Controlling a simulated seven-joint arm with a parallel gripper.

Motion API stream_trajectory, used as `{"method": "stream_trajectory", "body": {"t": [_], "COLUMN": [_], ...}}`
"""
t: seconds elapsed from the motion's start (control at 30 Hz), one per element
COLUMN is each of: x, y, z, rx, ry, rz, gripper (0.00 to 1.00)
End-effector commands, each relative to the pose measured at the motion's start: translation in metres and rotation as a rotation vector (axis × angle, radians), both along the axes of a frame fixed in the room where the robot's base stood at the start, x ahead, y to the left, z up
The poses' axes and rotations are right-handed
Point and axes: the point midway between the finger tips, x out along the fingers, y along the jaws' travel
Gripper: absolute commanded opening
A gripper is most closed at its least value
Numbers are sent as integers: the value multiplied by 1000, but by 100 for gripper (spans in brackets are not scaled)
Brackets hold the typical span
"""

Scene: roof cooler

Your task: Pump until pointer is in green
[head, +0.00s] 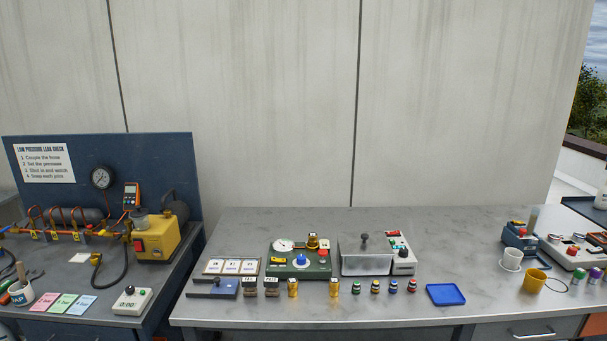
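A green box (299,262) stands on the middle bench, with a round white dial (283,245) at its back left. A blue knob (301,259), a small yellow part and red-topped and brass parts are on its top. The dial's pointer and any green zone are too small to read. A second, dark-rimmed gauge (102,177) hangs on the blue board at the left; its pointer is also too small to read. A yellow pump-like unit (157,241) stands below that board. I cannot tell which part is the pump. My gripper is not in view.
A lidded metal box (366,257), a row of brass fittings and small coloured-cap jars line the middle bench (440,235). A blue tray (445,294) lies right of them. Cups (534,280) and further devices stand at the right. The bench's back strip is clear.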

Motion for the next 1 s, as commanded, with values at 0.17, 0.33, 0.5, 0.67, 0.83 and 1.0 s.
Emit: {"method": "stream_trajectory", "body": {"t": [0.17, 0.33, 0.5, 0.67, 0.83, 1.0], "x": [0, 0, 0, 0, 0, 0], "y": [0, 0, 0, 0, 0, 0], "z": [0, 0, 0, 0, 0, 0], "rx": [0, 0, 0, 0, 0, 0], "ry": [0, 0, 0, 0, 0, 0], "rz": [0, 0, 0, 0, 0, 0], "gripper": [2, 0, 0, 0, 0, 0]}}
